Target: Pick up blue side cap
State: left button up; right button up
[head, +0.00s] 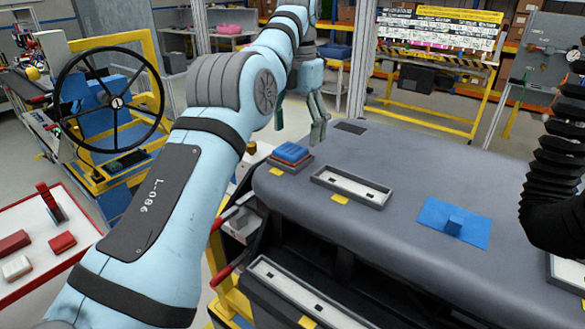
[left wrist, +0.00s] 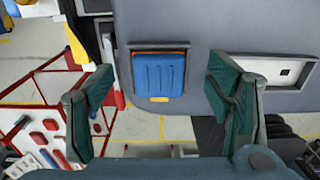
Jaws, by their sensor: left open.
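The blue side cap (head: 291,153) is a ribbed block in a dark square frame at the near left corner of the grey dashboard (head: 400,165). It also shows in the left wrist view (left wrist: 158,74), upper middle, between my two fingers in the picture. My left gripper (head: 299,134) is open and empty, with its fingers pointing down above and just behind the cap in the head view. Its green fingers stand wide apart in the left wrist view (left wrist: 160,90), and neither visibly touches the cap. My right gripper is not in view.
A flat blue piece with a raised knob (head: 454,222) lies on the dashboard's right part. A grey slotted frame (head: 349,187) sits right of the cap. A red-edged tray (head: 35,265) and a steering wheel (head: 112,102) stand at left. The dashboard top between the pieces is clear.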

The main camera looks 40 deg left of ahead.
aim_at(297, 145)
pick_arm(q)
notch_tip(297, 145, down, 4)
jog(key=shift+a+r+b, duration=0.1)
jog(key=shift+r+b, duration=0.1)
jog(key=shift+b, duration=0.95)
jog(key=shift+s+r, duration=0.15)
jog(key=shift+r, duration=0.1)
jog(key=c, duration=1.2)
jog(key=shift+r, duration=0.1)
jog(key=shift+c, duration=0.2)
